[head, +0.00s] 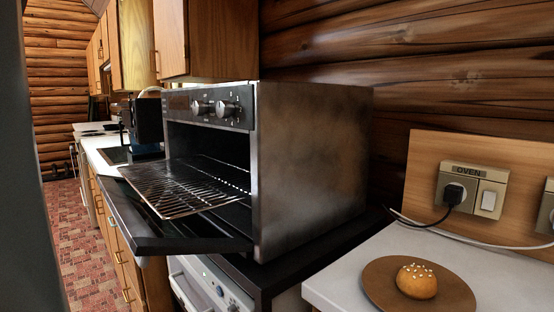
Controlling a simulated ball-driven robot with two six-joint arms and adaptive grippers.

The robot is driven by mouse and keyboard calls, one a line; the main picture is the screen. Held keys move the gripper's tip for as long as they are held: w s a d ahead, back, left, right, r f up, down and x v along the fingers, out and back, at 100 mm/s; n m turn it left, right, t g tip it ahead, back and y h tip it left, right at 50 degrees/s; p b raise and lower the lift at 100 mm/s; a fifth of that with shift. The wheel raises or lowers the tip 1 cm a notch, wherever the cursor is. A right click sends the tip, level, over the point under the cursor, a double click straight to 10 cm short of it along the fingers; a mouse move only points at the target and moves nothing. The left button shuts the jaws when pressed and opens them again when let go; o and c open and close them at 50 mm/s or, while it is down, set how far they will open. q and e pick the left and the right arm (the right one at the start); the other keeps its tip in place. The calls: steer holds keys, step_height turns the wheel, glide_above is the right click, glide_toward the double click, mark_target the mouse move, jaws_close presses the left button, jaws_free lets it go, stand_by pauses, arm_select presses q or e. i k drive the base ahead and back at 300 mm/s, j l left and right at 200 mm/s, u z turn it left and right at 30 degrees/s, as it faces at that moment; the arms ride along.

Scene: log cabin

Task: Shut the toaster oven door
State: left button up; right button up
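The toaster oven (310,165) is a dark metal box with knobs along its top front edge. It stands on a black-topped appliance by the log wall. Its door (192,245) is folded down and open, reaching out over the appliance's front. A wire rack (180,185) sticks out of the oven opening above the lowered door. The inside looks dark, and I see no food on the rack. Neither of my grippers shows in the head view.
A white counter (345,262) at the right holds a brown plate (377,284) with a sprinkled bun (416,281). A plug with a black cord sits in the oven socket (454,193). Wall cabinets hang above left. The tiled floor (80,230) at left is clear.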

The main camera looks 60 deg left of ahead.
mark_target(147, 234)
steer(key=u, duration=1.95)
steer(key=k+z, duration=0.3)
